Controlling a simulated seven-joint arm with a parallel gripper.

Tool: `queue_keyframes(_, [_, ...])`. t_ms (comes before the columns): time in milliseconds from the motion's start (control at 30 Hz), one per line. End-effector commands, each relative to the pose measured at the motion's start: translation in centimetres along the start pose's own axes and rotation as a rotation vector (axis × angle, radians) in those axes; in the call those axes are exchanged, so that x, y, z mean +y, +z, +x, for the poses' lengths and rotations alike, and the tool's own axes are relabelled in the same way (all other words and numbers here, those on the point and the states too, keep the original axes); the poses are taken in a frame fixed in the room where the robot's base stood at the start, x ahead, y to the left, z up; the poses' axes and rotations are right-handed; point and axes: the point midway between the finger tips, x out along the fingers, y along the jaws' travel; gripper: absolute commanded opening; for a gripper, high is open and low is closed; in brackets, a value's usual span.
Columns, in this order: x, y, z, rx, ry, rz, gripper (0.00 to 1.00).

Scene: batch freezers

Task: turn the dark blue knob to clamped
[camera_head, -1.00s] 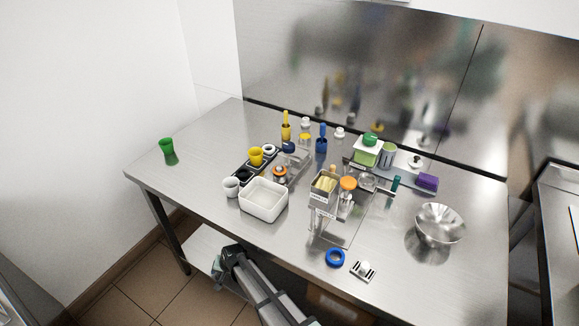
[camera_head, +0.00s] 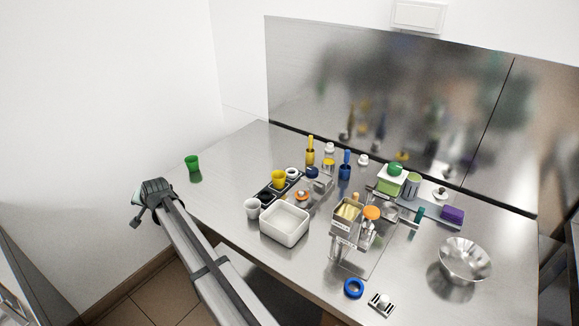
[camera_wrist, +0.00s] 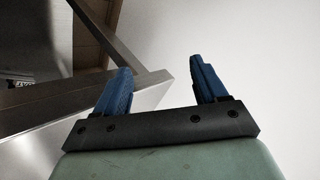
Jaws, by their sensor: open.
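The dark blue knob (camera_head: 312,172) is small and round. It sits on a metal fixture toward the back of the steel table in the head view, just behind the orange-topped piece. Its exact turn position is too small to tell. My gripper (camera_head: 140,207) is off the table's left edge, well to the left of the knob. In the wrist view my gripper (camera_wrist: 160,80) has its two blue fingers wide apart with nothing between them. The wrist view shows a white wall and the table edge, not the knob.
A yellow cup (camera_head: 279,178), a white cup (camera_head: 252,208) and a white bin (camera_head: 285,222) stand to the left and front of the knob.

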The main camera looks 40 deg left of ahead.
Motion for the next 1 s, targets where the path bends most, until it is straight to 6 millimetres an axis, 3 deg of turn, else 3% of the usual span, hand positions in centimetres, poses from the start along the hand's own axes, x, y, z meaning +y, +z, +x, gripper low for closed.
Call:
queue_keyframes(33, [1.4,-2.6,-1.2,-0.005,0.034,0.029,0.72])
queue_keyframes(267, [9.9,-12.1,-8.1,-0.058,0.222,0.184,0.72])
queue_keyframes(500, [19.7,-20.4,-18.1,-0.112,0.433,0.387,0.72])
queue_keyframes(633, [24.8,-23.9,-24.5,-0.137,0.547,0.508,0.72])
queue_keyframes(800, [30.3,-26.9,-32.5,-0.169,0.676,0.657,0.72])
queue_keyframes(1000, [33.8,-28.4,-38.7,-0.194,0.767,0.767,0.72])
